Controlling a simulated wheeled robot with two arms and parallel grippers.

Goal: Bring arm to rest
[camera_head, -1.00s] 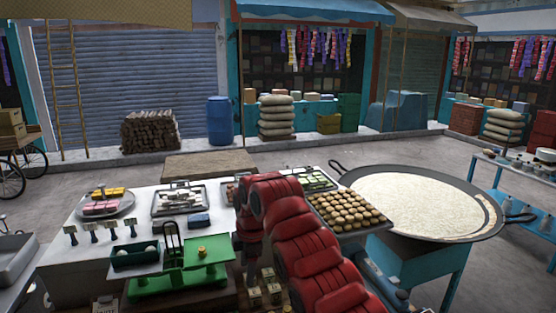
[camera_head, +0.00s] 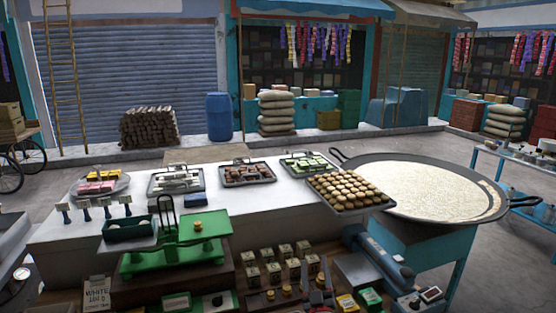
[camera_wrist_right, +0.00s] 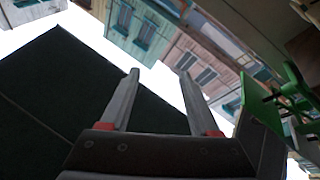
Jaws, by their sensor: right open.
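My right gripper (camera_wrist_right: 158,74) shows in the right wrist view with its two grey fingers apart, open and with nothing between them. It points up past the stall toward building fronts and bright sky. In the head view only small fingertip-like parts show low in the middle, among goods at the counter's front; I cannot make them out clearly. My left gripper is in neither view.
A wide pan (camera_head: 430,190) of pale milk stands at the right. The green scale also shows in the wrist view (camera_wrist_right: 290,98).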

